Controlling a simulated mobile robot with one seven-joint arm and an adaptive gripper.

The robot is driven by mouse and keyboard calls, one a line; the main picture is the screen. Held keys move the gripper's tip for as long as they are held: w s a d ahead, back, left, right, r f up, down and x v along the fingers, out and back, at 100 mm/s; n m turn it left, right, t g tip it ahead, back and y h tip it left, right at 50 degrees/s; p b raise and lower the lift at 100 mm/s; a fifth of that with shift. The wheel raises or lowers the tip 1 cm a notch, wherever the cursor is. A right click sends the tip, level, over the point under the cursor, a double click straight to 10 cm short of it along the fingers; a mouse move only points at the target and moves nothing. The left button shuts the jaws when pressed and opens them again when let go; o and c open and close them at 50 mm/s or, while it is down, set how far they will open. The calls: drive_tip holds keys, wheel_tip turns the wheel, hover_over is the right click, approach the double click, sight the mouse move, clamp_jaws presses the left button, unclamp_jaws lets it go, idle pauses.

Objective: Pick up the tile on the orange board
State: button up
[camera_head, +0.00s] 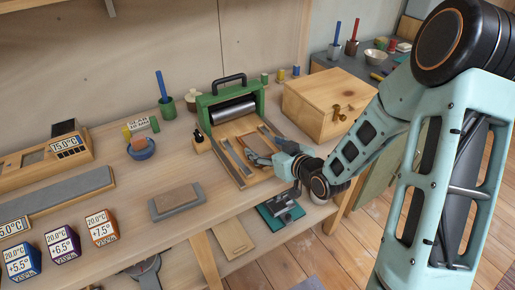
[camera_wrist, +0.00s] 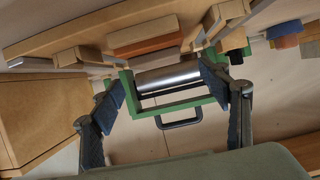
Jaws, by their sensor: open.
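A green-framed press (camera_head: 205,108) with a steel roller (camera_head: 233,112) stands on the workbench; it also shows in the wrist view (camera_wrist: 126,92). On its wooden bed, a tan block with an orange-brown strip (camera_wrist: 148,46) lies in front of the roller in the wrist view.
A wooden box (camera_head: 318,112) with brass knobs stands close right of the press. A brown block on a grey slab (camera_head: 178,203) lies front left. Numbered cubes (camera_head: 62,246) stand far left. Bare bench lies between.

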sight(258, 145)
drive_tip(key=shift+f+x, duration=0.15)
drive_tip(key=shift+x, duration=1.3)
drive_tip(key=shift+f+x, duration=0.15)
drive_tip(key=shift+x, duration=1.3)
drive_tip(key=shift+s, duration=0.2)
drive_tip(key=shift+c, duration=0.7)
drive_tip(key=c, duration=1.3)
